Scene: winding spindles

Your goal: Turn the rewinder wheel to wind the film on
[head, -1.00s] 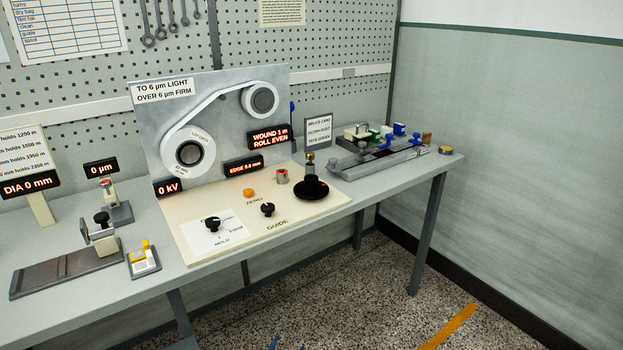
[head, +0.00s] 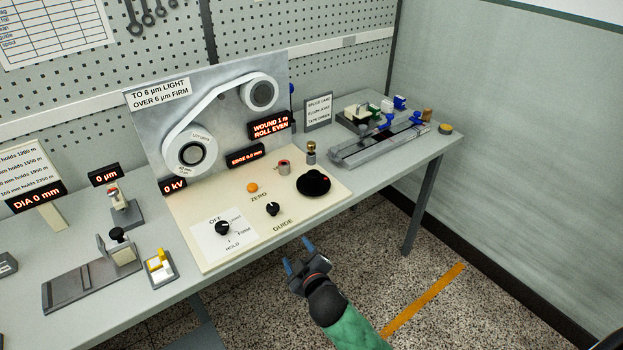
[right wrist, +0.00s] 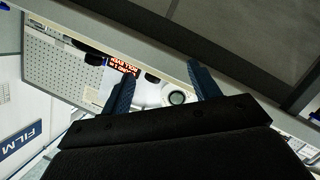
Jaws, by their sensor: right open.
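The black rewinder wheel (head: 313,185) lies at the right of the cream control panel (head: 215,261) in the head view. White film (head: 205,102) runs between a lower-left roll (head: 191,153) and an upper-right roll (head: 260,93) on the grey upright plate. A display (head: 270,125) reads "WOUND 1 m ROLL EVEN". My right gripper (head: 297,256) is open and empty, in front of the bench edge and below the wheel, apart from it. Its blue fingers (right wrist: 162,74) also show spread in the right wrist view. My left gripper is out of view.
The panel also has a guide knob (head: 273,209), a hold dial (head: 222,228), an orange button (head: 252,187) and a red-topped part (head: 284,167). A splicing block (head: 375,146) stands to the right. A gauge stand (head: 120,247) stands at the left. Open floor lies in front of the bench.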

